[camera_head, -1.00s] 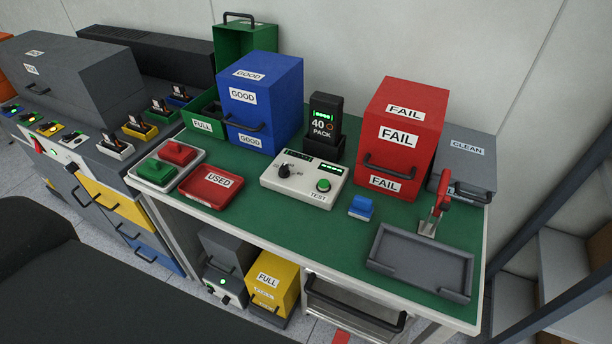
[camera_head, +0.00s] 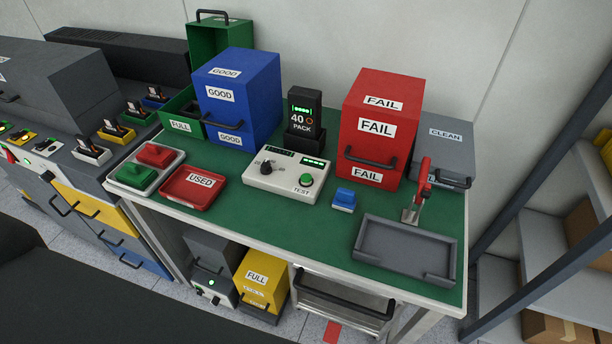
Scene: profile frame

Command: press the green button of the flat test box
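The flat test box (camera_head: 282,186) is a low pale box marked TEST on the green bench top. Its round green button (camera_head: 306,180) is on the right part of its top face. A dark knob (camera_head: 268,168) sits on the left part, and lit green indicators show along its back edge. A black pack (camera_head: 303,118) marked 40 PACK stands upright just behind the box. Neither of my grippers shows in the view. Nothing covers the button.
On the bench (camera_head: 280,229), a red USED tray (camera_head: 191,189) lies left of the box and a blue block (camera_head: 343,200) right. Blue GOOD (camera_head: 238,97) and red FAIL (camera_head: 381,125) boxes stand behind. A grey tray (camera_head: 405,248) is front right. Bench in front of the box is clear.

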